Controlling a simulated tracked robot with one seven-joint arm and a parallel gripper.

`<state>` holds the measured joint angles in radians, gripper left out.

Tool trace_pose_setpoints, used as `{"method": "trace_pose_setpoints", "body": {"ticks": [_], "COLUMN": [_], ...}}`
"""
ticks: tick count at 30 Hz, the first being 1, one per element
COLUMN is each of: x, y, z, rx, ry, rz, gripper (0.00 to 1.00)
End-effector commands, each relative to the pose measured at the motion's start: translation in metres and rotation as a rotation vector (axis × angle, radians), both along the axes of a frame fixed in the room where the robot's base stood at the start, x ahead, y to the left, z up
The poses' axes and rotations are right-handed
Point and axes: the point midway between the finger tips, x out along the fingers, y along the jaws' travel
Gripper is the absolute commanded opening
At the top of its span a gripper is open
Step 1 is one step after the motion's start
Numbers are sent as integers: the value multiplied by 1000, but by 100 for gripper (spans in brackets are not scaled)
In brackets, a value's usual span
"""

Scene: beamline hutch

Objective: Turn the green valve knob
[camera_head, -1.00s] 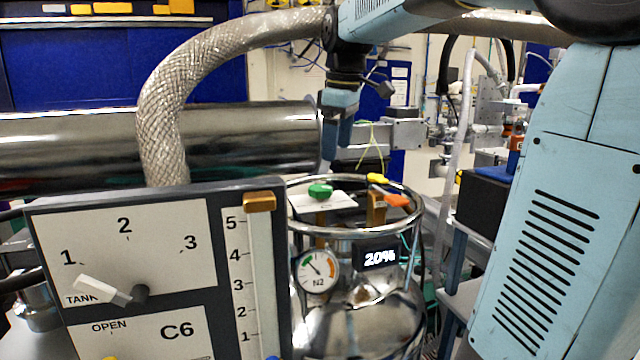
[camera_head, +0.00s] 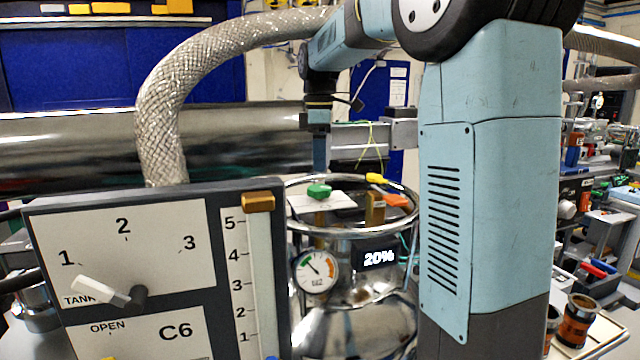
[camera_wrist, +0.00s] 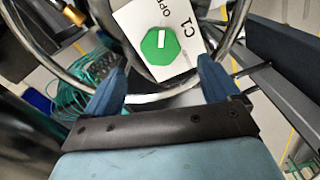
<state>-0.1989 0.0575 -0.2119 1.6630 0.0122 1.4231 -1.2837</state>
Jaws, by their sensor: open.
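The green valve knob (camera_head: 319,191) sits on a white plate on top of the shiny metal tank (camera_head: 340,325), inside its ring-shaped rail. In the wrist view the green knob (camera_wrist: 160,46) is octagonal with a white pointer mark, on a white label (camera_wrist: 185,20) reading "OPE…" and "C1". My gripper (camera_head: 319,165) is above and behind the knob in the head view. In the wrist view its blue fingers (camera_wrist: 161,75) are open and apart, with the knob ahead of the gap between them, not touched.
The metal rail ring (camera_head: 352,233) surrounds the knob. Yellow (camera_head: 376,178) and orange (camera_head: 396,200) handles stand close to its right. A grey panel (camera_head: 165,255) with dial and slider stands in front left. A braided hose (camera_head: 165,110) arches behind it.

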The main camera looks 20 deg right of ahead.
Motion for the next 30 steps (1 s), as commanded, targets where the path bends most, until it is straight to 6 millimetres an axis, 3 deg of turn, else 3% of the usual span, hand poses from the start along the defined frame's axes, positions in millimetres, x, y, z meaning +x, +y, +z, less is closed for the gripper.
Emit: {"method": "trace_pose_setpoints", "body": {"ticks": [6, 12, 26, 30], "x": [0, 0, 0, 0], "y": [0, 0, -1, -1], "z": [-38, -62, -71, -71], "rx": [1, 0, 0, 0], "ry": [2, 1, -1, -1], "rz": [0, -1, -1, -2], "gripper": [89, 89, 89, 76]}}
